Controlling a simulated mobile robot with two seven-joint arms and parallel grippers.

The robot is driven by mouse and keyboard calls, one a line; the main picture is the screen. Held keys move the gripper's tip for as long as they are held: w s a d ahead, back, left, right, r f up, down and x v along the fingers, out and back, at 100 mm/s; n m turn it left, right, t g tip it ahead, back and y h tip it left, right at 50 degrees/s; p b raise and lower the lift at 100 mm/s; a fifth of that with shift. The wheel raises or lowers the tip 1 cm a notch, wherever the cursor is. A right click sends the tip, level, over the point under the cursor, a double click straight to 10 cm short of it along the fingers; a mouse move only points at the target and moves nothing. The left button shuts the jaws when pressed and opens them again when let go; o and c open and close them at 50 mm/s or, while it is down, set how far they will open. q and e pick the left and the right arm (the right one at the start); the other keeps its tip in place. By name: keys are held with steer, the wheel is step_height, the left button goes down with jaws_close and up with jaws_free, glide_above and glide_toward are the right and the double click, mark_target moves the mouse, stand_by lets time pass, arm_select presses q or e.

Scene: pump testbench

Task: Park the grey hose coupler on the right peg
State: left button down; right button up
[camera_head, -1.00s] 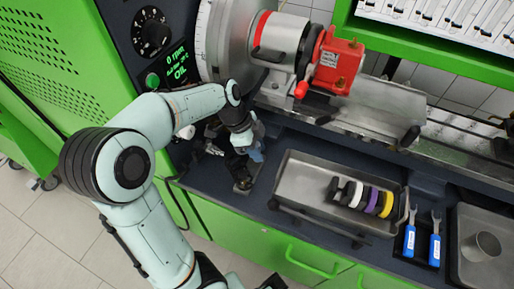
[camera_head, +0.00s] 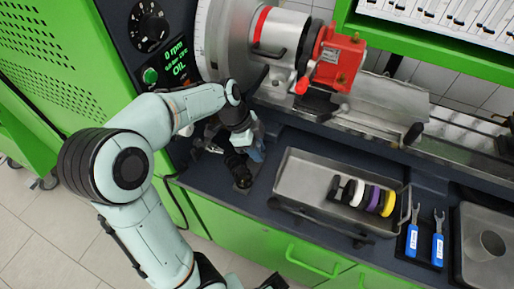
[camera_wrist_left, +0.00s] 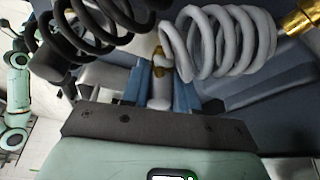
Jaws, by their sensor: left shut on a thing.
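My left gripper (camera_head: 257,147) is low over the left end of the dark bench, below the screen panel. In the left wrist view its blue fingers (camera_wrist_left: 163,90) are shut on the grey hose coupler (camera_wrist_left: 160,92), a short pale cylinder between them. A grey coiled hose (camera_wrist_left: 222,42) with a brass end runs right from near the coupler. A black coiled hose (camera_wrist_left: 92,32) is at the upper left. In the head view a dark upright part (camera_head: 236,163) stands on a small base beside the gripper. I cannot make out the right peg. My right gripper is not identifiable.
A steel tray (camera_head: 300,170) with several coloured rings (camera_head: 368,195) lies right of the gripper. Two blue-handled wrenches (camera_head: 437,248) and a steel cup (camera_head: 484,246) are further right. The large machine with a red block (camera_head: 338,60) stands behind. Bare bench lies between gripper and tray.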

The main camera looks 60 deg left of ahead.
arm_select(q)
steer(key=shift+c, duration=1.9)
jaws_free()
steer(key=shift+r+p, duration=2.65)
steer(key=shift+r, duration=1.15)
